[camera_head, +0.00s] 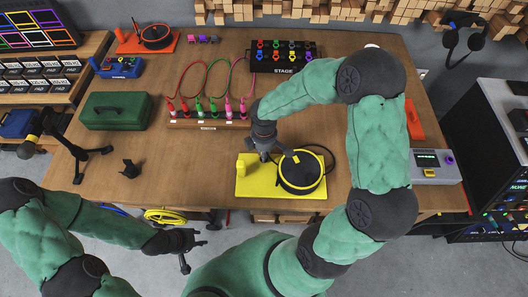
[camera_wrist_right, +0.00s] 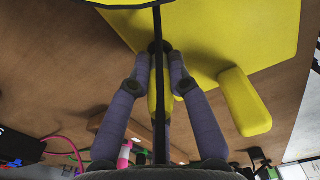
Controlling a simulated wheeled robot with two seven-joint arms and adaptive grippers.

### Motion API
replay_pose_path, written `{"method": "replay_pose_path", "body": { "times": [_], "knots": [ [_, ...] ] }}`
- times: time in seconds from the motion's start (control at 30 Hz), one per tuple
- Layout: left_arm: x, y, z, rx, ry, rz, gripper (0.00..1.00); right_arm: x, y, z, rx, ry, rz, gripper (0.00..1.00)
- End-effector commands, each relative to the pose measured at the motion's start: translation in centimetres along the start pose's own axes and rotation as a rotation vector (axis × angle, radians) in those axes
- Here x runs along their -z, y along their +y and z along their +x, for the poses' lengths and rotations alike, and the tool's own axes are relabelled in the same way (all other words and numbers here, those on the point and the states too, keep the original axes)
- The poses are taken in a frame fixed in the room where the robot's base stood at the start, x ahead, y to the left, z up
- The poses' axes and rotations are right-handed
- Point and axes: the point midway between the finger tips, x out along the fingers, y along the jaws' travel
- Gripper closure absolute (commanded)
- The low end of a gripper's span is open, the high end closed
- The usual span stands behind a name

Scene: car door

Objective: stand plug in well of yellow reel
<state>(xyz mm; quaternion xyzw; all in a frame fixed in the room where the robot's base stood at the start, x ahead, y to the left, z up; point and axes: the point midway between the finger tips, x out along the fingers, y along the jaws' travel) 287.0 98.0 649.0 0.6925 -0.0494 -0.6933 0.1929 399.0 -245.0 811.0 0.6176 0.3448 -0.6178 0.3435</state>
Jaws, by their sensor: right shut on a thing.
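The yellow reel, a black-topped drum with a yellow rim (camera_head: 300,172), sits on a flat yellow base (camera_head: 262,188). The base also shows in the right wrist view (camera_wrist_right: 225,35). A raised yellow block (camera_head: 246,168) stands at the base's left end; it also shows in the right wrist view (camera_wrist_right: 243,102). Its opening is not clear. My right gripper (camera_wrist_right: 160,52) is shut on a slim yellow plug (camera_wrist_right: 154,95), partly hidden between the fingers, with a black cable (camera_wrist_right: 160,130) passing in front. In the head view, my right gripper (camera_head: 264,155) is between block and drum. My left gripper (camera_head: 195,252) is open and empty in front of the table.
A wooden rack (camera_head: 205,122) with red, green and pink plugs stands behind the reel. A black stage box (camera_head: 284,56) is at the back. A green case (camera_head: 115,110) is at the left, and a grey meter (camera_head: 432,166) at the right.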

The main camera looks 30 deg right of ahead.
Motion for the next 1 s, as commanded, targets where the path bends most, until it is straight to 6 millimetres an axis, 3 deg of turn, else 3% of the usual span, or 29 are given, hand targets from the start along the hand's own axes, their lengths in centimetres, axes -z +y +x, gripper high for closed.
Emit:
{"method": "replay_pose_path", "body": {
  "times": [0.17,0.2,0.3,0.7,0.87,1.0],
  "knots": [
    [0.0,-0.1,0.3,0.000,0.000,0.000,0.60,0.0,0.0,0.5,0.000,0.000,0.000,1.00],
    [0.0,-0.1,0.3,0.000,0.000,0.000,0.60,0.0,0.0,0.5,0.000,0.000,0.000,0.77],
    [0.0,-0.1,0.3,0.000,0.000,0.000,0.60,0.0,0.0,0.4,0.000,0.000,0.000,0.53],
    [0.0,-0.1,0.3,0.000,0.000,0.000,0.60,0.0,0.1,0.0,-0.002,0.000,-0.001,0.53],
    [0.0,-0.1,0.3,0.000,0.000,0.000,0.60,0.0,0.2,-2.1,-0.005,0.001,0.001,0.53],
    [0.0,-0.1,0.3,0.000,0.000,0.000,0.60,0.1,0.1,-4.9,-0.006,0.002,0.000,0.53]
  ]
}}
